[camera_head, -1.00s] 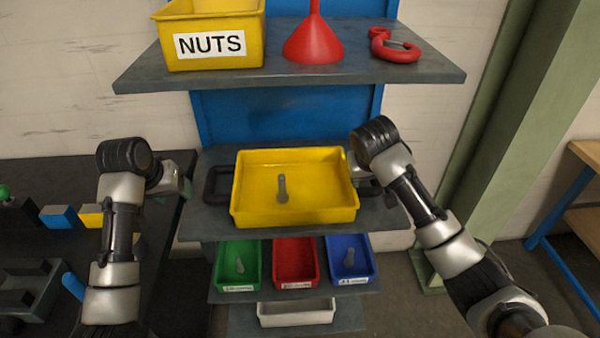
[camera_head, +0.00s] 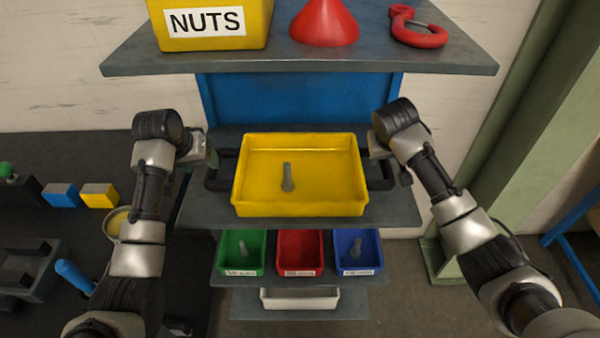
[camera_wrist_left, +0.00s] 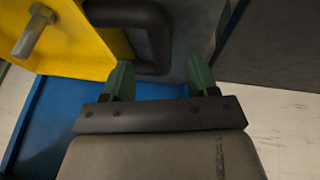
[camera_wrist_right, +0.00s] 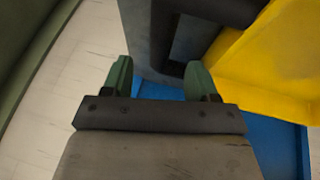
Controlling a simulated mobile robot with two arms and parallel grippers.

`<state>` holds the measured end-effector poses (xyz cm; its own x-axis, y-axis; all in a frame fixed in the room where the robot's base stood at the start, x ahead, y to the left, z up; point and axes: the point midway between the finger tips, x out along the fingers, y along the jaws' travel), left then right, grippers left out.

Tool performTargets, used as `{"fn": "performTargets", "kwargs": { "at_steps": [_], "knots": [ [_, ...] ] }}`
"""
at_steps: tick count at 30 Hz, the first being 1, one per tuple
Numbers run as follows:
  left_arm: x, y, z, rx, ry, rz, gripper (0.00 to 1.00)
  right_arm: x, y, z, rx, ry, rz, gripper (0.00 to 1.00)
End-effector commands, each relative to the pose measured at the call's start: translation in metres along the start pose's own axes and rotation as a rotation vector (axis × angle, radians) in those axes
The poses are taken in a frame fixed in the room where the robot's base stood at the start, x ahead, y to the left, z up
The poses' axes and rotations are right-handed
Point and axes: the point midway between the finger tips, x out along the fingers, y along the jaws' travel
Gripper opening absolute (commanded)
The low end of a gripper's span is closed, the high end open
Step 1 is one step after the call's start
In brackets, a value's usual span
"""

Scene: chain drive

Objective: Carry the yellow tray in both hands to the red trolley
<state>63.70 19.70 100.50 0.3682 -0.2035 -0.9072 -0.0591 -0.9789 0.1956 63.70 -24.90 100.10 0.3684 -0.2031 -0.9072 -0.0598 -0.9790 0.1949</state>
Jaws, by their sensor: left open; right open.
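The yellow tray (camera_head: 300,208) sits on the middle shelf and holds a grey bolt (camera_head: 288,178). It has a black handle on each side: the left handle (camera_head: 216,170) and the right handle (camera_head: 383,171). My left gripper (camera_head: 210,152) is beside the left handle. In the left wrist view its green-tipped fingers (camera_wrist_left: 158,80) are apart with nothing between them, close to the handle (camera_wrist_left: 155,40). My right gripper (camera_head: 378,152) is beside the right handle. In the right wrist view its fingers (camera_wrist_right: 160,80) are apart and empty near the handle (camera_wrist_right: 185,40). I see no red trolley.
The upper shelf (camera_head: 300,62) holds a yellow NUTS bin (camera_head: 208,50), a red funnel (camera_head: 324,25) and a red hook (camera_head: 420,30). Green (camera_head: 240,262), red (camera_head: 300,264) and blue (camera_head: 357,262) bins stand below. A green post (camera_head: 490,150) is at right; a dark bench at left.

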Motion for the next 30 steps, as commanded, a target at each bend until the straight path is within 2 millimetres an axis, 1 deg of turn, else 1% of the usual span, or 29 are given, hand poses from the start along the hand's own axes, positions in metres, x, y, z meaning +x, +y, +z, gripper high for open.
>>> {"fn": "performTargets", "kwargs": {
  "at_steps": [1,3,6,10,15,24,29,30],
  "knots": [
    [0.011,0.000,0.001,-0.001,-0.004,0.000,0.59,0.011,0.000,0.001,0.000,-0.004,0.001,0.59],
    [0.023,0.000,0.001,-0.001,-0.004,0.000,0.59,0.023,0.000,0.000,0.000,-0.003,0.001,0.59],
    [0.040,0.000,0.001,0.000,-0.003,-0.001,0.59,0.039,0.000,0.001,0.000,-0.003,0.001,0.59],
    [0.055,0.000,0.000,0.000,0.000,0.000,0.59,0.055,0.000,0.000,0.001,-0.001,0.000,0.59],
    [0.065,0.000,0.000,0.001,0.001,-0.001,0.59,0.064,0.000,0.000,0.000,0.001,0.000,0.59],
    [0.066,0.000,0.000,0.001,0.002,-0.001,0.59,0.066,0.000,0.000,0.000,0.002,-0.001,0.59],
    [0.066,0.000,0.000,0.001,0.001,-0.001,0.35,0.066,0.000,0.000,0.000,0.002,-0.001,0.34],
    [0.066,0.000,0.000,0.001,0.001,-0.001,0.28,0.066,0.000,0.000,0.000,0.002,-0.001,0.28]
  ]
}}
